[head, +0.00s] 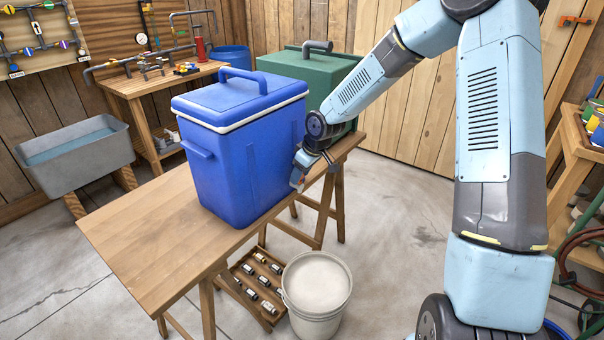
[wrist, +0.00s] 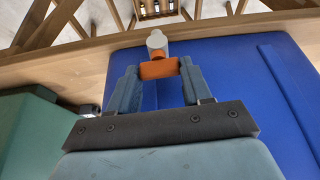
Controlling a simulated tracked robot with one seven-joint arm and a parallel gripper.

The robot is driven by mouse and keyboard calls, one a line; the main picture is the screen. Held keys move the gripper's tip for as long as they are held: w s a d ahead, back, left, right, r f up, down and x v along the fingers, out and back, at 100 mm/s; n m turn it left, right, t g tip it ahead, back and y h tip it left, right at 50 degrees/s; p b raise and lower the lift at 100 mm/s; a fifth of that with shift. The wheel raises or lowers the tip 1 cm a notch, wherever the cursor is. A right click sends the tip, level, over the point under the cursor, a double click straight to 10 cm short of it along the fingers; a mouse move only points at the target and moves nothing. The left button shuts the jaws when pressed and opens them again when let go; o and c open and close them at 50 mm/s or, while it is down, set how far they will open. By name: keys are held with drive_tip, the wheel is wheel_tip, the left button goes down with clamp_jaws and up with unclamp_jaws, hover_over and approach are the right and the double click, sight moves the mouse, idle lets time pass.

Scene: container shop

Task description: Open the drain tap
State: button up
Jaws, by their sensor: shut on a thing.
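The blue cooler (head: 235,175) with a white-rimmed lid stands on the wooden table. The drain tap shows in the wrist view as an orange part (wrist: 158,69) with a pale, rounded end (wrist: 157,42), beside the cooler's blue wall (wrist: 235,75) and near the table edge. My gripper (head: 298,178) is at the cooler's right side in the head view. In the wrist view my gripper (wrist: 158,80) has its two fingers on either side of the orange part and is shut on it. The tap's joint with the cooler is hidden.
A green cooler (head: 325,75) stands close behind the blue one. A white bucket (head: 316,312) and a wooden crate of several small bottles (head: 245,283) are on the floor by the table. The table's left end (head: 145,225) is clear.

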drive_tip(key=shift+n+g+y, duration=0.3)
drive_tip(key=shift+n+g, duration=0.4)
drive_tip(key=shift+n, duration=1.3)
drive_tip(key=o, duration=1.1)
drive_tip(key=shift+c, duration=0.2)
drive_tip(key=shift+r, duration=0.1)
